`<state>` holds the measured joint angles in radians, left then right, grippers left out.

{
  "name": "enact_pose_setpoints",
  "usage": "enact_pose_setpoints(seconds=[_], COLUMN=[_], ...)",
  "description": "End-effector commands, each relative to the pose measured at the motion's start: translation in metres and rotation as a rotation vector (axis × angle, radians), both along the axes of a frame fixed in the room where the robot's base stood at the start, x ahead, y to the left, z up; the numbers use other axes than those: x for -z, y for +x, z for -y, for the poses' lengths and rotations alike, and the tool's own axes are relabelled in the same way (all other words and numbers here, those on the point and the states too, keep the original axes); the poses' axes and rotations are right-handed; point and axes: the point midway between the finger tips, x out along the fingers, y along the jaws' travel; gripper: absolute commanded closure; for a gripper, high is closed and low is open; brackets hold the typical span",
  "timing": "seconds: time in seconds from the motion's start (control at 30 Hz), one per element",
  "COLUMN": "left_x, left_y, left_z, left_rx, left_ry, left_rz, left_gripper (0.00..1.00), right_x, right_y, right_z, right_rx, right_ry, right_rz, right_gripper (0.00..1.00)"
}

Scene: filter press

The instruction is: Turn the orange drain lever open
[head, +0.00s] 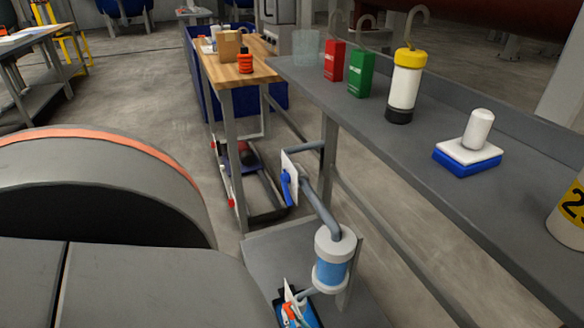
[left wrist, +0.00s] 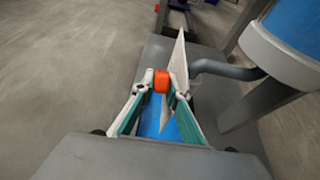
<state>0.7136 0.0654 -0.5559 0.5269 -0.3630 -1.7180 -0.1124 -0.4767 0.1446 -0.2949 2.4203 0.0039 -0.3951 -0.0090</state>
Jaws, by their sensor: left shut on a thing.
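The orange drain lever (left wrist: 161,82) is between the fingertips of my left gripper (left wrist: 160,86) in the left wrist view. The gripper is shut on it, with a pale finger on either side. A thin white plate (left wrist: 178,62) stands just behind the lever, and a grey pipe (left wrist: 222,69) runs from beside it to a blue and white cylinder (left wrist: 290,35). In the head view, my left gripper (head: 293,312) is at the bottom edge, low in front of the cylinder (head: 332,262); the lever is mostly hidden there. My right gripper is not in view.
A blue lever (head: 287,187) on a white plate sits higher on the pipework. A grey bench (head: 420,135) on the right holds red and green containers, a yellow-capped cylinder (head: 404,85) and a blue-based block (head: 467,157). A wooden-topped table (head: 225,72) stands behind.

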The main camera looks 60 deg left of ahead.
Motion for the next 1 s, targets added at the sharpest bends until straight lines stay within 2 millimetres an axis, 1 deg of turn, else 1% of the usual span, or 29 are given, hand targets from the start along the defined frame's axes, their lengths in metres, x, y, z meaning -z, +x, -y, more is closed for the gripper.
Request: enact_pose_setpoints(seconds=[0.17,0.2,0.23,0.67,0.8,1.0], left_x=[0.000,0.000,0.000,-0.001,-0.006,-0.021], left_y=[-0.001,-0.001,-0.001,0.000,-0.001,-0.001], left_z=[-0.001,-0.001,-0.001,0.000,0.001,0.000], left_rx=[-0.001,-0.001,-0.001,0.000,-0.001,0.000], left_ry=[0.001,0.000,0.000,-0.001,-0.004,-0.003], left_rz=[-0.001,-0.001,-0.001,-0.001,-0.001,0.000], left_gripper=[1.00,0.81,0.79,0.79,0.79,0.79], right_x=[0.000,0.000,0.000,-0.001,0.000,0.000], right_y=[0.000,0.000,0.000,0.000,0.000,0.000], right_z=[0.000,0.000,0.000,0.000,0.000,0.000], right_rx=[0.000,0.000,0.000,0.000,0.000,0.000], right_ry=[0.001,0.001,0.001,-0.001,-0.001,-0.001], right_rz=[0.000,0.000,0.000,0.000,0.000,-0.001], right_gripper=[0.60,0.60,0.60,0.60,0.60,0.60])
